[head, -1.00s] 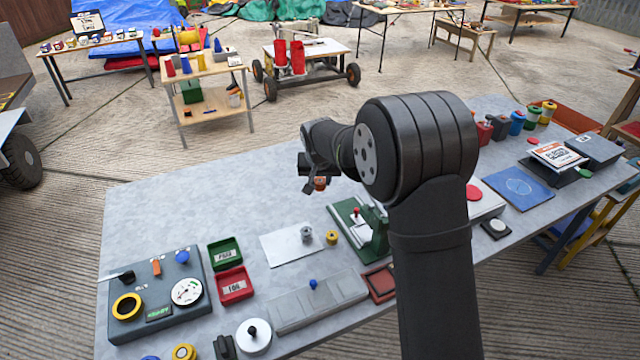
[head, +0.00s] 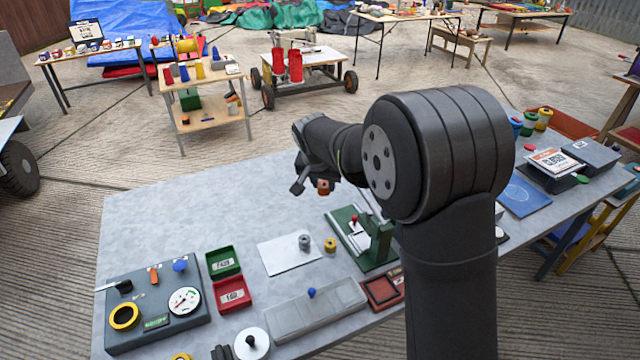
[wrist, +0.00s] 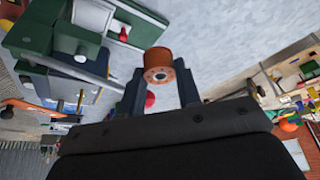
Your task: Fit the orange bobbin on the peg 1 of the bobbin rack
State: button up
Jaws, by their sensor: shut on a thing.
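The orange bobbin (head: 323,187) is in my gripper (head: 312,187), held above the grey table. In the wrist view the orange bobbin (wrist: 158,65) sits between the fingertips of my gripper (wrist: 158,80), its round end with a centre hole facing the camera. A grey bobbin (head: 304,242) and a yellow bobbin (head: 330,245) stand at the right side of a white sheet (head: 280,255), below the gripper in the head view. I cannot make out for certain which thing is the bobbin rack, nor its peg 1.
A green fixture (head: 378,240) with a red knob stands right of the yellow bobbin. A grey lidded case (head: 318,308), a red tray (head: 234,291), a green tray (head: 223,262) and a dial panel (head: 155,303) lie nearer the front. The table's back left is clear.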

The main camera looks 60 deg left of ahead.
jog(key=w+d+r+n+g, duration=0.1)
jog(key=w+d+r+n, duration=0.15)
jog(key=w, duration=0.95)
jog(key=w+d+r+n, duration=0.1)
jog(key=w+d, duration=0.3)
jog(key=w, duration=0.7)
jog(key=shift+f+y, duration=0.5)
jog(key=shift+f, duration=1.45)
jog(key=shift+f, duration=2.15)
dwell(1.6)
